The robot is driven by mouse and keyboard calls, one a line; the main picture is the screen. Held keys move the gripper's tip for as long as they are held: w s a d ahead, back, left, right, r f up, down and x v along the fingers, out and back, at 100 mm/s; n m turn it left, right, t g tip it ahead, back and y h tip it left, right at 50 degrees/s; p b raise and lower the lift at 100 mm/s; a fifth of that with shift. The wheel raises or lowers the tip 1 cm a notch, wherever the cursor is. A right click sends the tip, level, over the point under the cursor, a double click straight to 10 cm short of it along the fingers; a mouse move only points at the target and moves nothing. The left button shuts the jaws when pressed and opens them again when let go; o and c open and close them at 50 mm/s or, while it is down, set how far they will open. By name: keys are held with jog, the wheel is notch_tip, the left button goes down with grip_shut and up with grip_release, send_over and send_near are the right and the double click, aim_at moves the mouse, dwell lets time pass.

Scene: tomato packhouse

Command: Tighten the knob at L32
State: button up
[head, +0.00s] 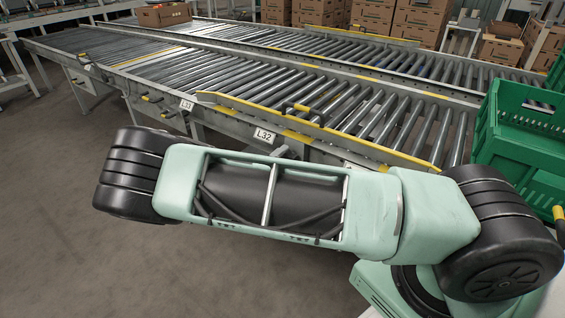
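The L32 label (264,136) is a white plate on the side frame of the roller conveyor (230,118). A small grey part (281,151) sticks out just right of and below the label, partly behind my arm; I cannot tell whether it is the knob. A black clamp-like part (291,108) sits on the yellow-edged guide rail above the label. My arm stretches across the front of the view, below the label. My gripper is not in view, so its position and state do not show.
The L31 label (186,105) is further left on the same frame. Green crates (520,150) are stacked at the right. A cardboard box (164,15) rests on the far conveyor, and more boxes (415,22) stand behind. The floor (60,220) at left is clear.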

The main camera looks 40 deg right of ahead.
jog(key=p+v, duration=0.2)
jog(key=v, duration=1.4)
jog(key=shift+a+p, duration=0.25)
jog(key=shift+p, duration=0.15)
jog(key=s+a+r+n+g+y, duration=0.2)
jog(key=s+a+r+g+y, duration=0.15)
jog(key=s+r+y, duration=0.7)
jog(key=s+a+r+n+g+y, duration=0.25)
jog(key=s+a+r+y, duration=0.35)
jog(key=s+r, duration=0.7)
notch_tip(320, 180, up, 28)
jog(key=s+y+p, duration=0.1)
jog(key=p, duration=2.9)
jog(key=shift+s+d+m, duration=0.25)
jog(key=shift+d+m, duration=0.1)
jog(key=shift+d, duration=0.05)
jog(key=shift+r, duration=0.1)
